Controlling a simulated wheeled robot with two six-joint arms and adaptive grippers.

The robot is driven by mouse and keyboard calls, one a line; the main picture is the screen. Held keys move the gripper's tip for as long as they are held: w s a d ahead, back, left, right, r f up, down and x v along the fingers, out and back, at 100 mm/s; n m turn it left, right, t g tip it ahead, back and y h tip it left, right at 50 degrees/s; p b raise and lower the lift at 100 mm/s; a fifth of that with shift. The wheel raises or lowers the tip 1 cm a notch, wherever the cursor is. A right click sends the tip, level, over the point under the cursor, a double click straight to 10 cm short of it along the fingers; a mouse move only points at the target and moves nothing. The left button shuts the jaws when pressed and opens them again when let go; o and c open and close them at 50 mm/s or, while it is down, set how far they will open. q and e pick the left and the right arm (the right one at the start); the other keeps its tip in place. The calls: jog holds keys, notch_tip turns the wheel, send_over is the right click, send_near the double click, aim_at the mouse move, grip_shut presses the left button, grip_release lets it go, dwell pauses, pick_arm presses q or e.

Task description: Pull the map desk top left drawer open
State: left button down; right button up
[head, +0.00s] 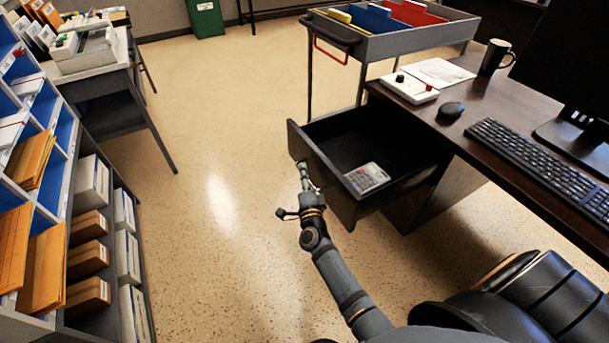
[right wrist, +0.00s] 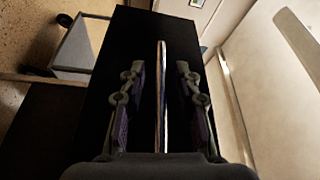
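The map desk (head: 455,125) has a dark brown top, at the right of the head view. Its top left drawer (head: 330,180) stands well out from the desk, with its black inside showing. A calculator (head: 367,178) lies in it. My right gripper (head: 305,178) is at the outer face of the drawer front. In the right wrist view, the drawer's bar handle (right wrist: 161,110) runs between the fingers of my right gripper (right wrist: 159,75). The fingers are apart, with a gap on each side of the bar. My left gripper is not in view.
A grey cart (head: 400,42) with colored dividers stands behind the desk. A keyboard (head: 545,165), mouse (head: 451,109), mug (head: 495,57) and white control box (head: 409,88) are on the desk top. A shelf unit (head: 60,190) stands at left. Floor between is clear.

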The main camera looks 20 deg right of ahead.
jog(key=v, duration=0.7)
jog(key=shift+s, duration=0.25)
jog(key=shift+f, duration=0.1)
